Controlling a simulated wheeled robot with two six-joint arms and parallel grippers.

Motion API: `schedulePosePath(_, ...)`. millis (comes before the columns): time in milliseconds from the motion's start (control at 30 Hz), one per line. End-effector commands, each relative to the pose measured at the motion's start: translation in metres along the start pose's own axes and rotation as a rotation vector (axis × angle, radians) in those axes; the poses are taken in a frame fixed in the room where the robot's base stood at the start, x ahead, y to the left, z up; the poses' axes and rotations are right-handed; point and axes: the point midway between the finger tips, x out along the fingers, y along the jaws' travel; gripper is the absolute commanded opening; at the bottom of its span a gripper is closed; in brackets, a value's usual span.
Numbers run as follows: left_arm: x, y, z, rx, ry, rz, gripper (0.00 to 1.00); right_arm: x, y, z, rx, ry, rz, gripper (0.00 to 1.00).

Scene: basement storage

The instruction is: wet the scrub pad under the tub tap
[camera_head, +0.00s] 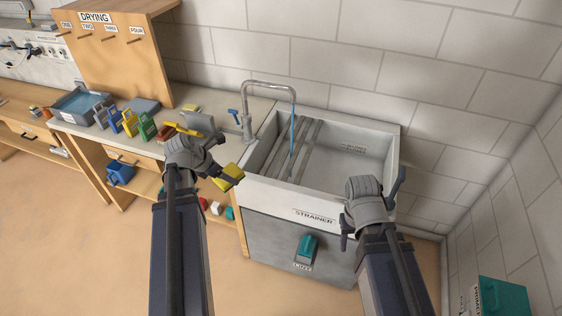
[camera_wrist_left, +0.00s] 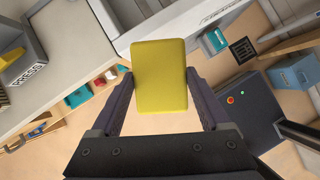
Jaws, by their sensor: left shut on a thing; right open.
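My left gripper (camera_head: 222,172) is shut on a yellow scrub pad (camera_head: 229,178), held in front of the counter, left of the tub. In the left wrist view the pad (camera_wrist_left: 159,62) sits between both fingers. The grey tub (camera_head: 345,175) has slats across its left part. A curved metal tap (camera_head: 268,86) stands at its back left, with a blue lever (camera_head: 233,113) beside it. A thin blue stream (camera_head: 293,135) hangs from the spout into the tub. The pad is outside the tub, apart from the stream. My right gripper (camera_head: 372,208) is open and empty over the tub's front right.
Several coloured handled items (camera_head: 130,122) stand on the counter left of the tub, beside a blue-filled tray (camera_head: 80,104). A drying board (camera_head: 112,45) with pegs rises behind. A teal item (camera_head: 306,248) is on the tub's front. A teal bin (camera_head: 503,297) stands at the lower right.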

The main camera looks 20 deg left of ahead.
Motion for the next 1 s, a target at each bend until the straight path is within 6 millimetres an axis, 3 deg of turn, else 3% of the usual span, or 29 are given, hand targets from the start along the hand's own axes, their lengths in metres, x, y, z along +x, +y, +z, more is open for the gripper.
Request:
schedulePosePath(33,0.028,-0.004,0.012,-0.004,-0.067,0.015,0.35,0.026,-0.003,-0.002,0.000,0.000,0.000,0.51)
schedulePosePath(133,0.056,-0.013,0.050,-0.032,-0.233,0.070,0.35,0.054,-0.005,-0.003,0.000,0.000,0.000,0.51)
schedulePosePath(300,0.077,-0.030,0.103,-0.083,-0.476,0.179,0.35,0.089,-0.009,-0.005,0.001,0.000,0.000,0.51)
schedulePosePath(400,0.081,-0.036,0.123,-0.102,-0.571,0.234,0.35,0.102,-0.010,-0.006,0.001,0.000,0.000,0.51)
schedulePosePath(600,0.081,-0.041,0.143,-0.120,-0.667,0.300,0.35,0.114,-0.011,-0.007,0.001,0.000,0.000,0.51)
schedulePosePath(1000,0.086,-0.036,0.153,-0.122,-0.681,0.311,0.35,0.116,-0.011,-0.007,0.001,0.000,0.000,0.51)
